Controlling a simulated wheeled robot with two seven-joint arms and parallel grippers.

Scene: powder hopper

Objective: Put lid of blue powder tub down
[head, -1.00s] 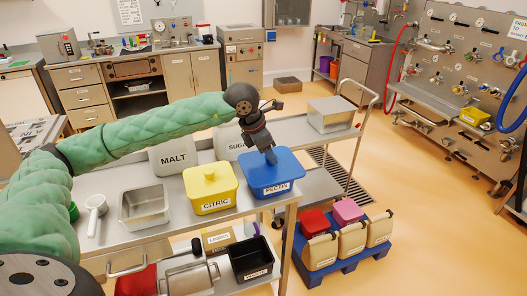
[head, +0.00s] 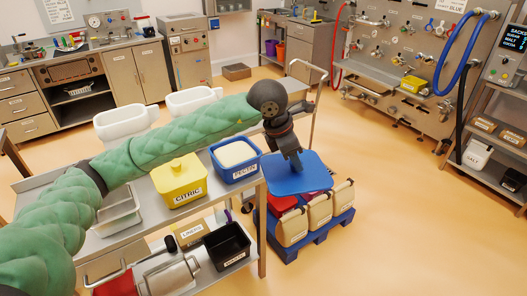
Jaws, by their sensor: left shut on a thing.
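My left gripper (head: 293,160) is shut on the blue lid (head: 297,182). It holds the lid up, roughly level, just right of the cart's right edge. In the picture the lid overlaps the red item and the tan sacks beyond it. The blue tub labelled PECTIN (head: 241,175) stands open on the cart top (head: 110,243), with pale powder (head: 235,153) inside. The lid is apart from the tub, to its right. My right gripper is not in view.
A yellow lidded CITRIC tub (head: 180,182) stands left of the blue tub. White tubs (head: 125,122) stand behind. Tan sacks (head: 320,208) stand on a blue pallet (head: 310,240). Floor to the right is clear.

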